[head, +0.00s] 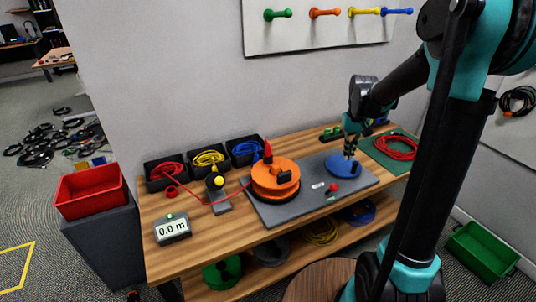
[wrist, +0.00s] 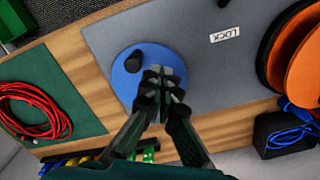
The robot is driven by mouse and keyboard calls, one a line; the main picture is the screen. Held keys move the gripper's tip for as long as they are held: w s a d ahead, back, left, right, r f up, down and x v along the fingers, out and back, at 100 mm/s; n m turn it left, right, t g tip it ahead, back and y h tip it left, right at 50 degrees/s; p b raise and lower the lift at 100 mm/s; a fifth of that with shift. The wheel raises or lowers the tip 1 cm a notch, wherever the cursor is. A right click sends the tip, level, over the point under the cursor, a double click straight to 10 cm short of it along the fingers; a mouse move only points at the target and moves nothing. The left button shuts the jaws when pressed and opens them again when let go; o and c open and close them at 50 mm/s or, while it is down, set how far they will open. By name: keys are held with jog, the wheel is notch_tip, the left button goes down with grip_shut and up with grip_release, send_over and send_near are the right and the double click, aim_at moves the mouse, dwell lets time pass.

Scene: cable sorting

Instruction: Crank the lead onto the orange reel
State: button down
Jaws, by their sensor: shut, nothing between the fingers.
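The orange reel (head: 275,178) sits on the left part of a grey base plate (head: 262,214); its edge also shows in the wrist view (wrist: 300,62). A thin red lead (head: 228,198) runs from the left to the reel, past a small stand with a yellow ball (head: 218,181). A blue disc (head: 338,168) with an upright black knob (wrist: 134,62) is on the right part of the plate. My gripper (wrist: 163,78) is shut and empty over the blue disc, beside the knob. I cannot tell whether the fingertips touch the disc. The meter (head: 172,229) reads 0.0 m.
Black bins hold red, yellow and blue cables (head: 208,158) behind the reel. A red button (head: 334,187) and a "LOCK" label (wrist: 225,34) are on the plate. A red coil (head: 396,148) lies on a green mat at the right. A red crate (head: 88,192) stands left.

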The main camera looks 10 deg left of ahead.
jog(key=shift+f, duration=0.15)
jog(key=shift+f, duration=2.75)
